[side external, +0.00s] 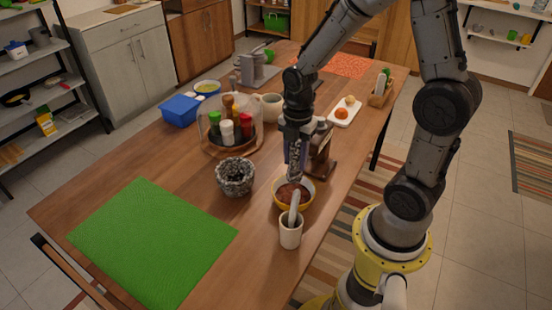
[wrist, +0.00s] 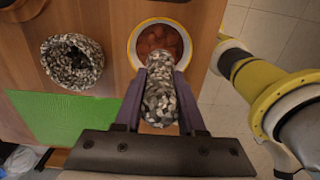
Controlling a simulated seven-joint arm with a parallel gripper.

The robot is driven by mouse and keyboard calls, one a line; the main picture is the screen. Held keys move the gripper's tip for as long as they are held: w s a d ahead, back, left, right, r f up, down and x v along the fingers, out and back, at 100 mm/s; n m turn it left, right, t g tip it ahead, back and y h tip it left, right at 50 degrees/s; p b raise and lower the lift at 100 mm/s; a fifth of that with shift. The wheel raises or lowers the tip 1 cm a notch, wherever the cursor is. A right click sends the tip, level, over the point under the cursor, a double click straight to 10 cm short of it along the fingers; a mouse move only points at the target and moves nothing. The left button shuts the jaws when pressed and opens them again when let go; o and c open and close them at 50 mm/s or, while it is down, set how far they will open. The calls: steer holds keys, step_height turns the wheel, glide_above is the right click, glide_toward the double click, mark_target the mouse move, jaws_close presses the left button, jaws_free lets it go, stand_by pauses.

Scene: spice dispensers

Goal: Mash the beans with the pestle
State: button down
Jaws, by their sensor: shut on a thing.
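My gripper (side external: 296,134) is shut on a black-and-white speckled stone pestle (side external: 295,166), which points down. In the wrist view the pestle (wrist: 160,98) lies between the two fingers of my gripper (wrist: 159,74). Its lower end appears in front of the rim of a yellow bowl of reddish-brown beans (side external: 283,195); I cannot tell whether it touches. The beans (wrist: 160,42) show clearly in the wrist view. A matching speckled mortar (side external: 235,178) stands upright to the left of the bowl, apart from the pestle. The mortar's (wrist: 72,62) inside looks dark, its contents unclear.
A pale cup (side external: 291,235) with a light rod in it stands in front of the bowl. A rack of spice bottles (side external: 227,131) stands behind the mortar. A brown stand (side external: 321,155) is close behind my gripper. A flat green mat (side external: 150,240) lies clear at front left.

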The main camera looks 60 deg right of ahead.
mark_target(295, 169)
steer(key=shift+f, duration=2)
steer(key=shift+d, duration=0.1)
steer(key=shift+d, duration=0.8)
steer(key=shift+f, duration=0.1)
steer(key=shift+f, duration=2.15)
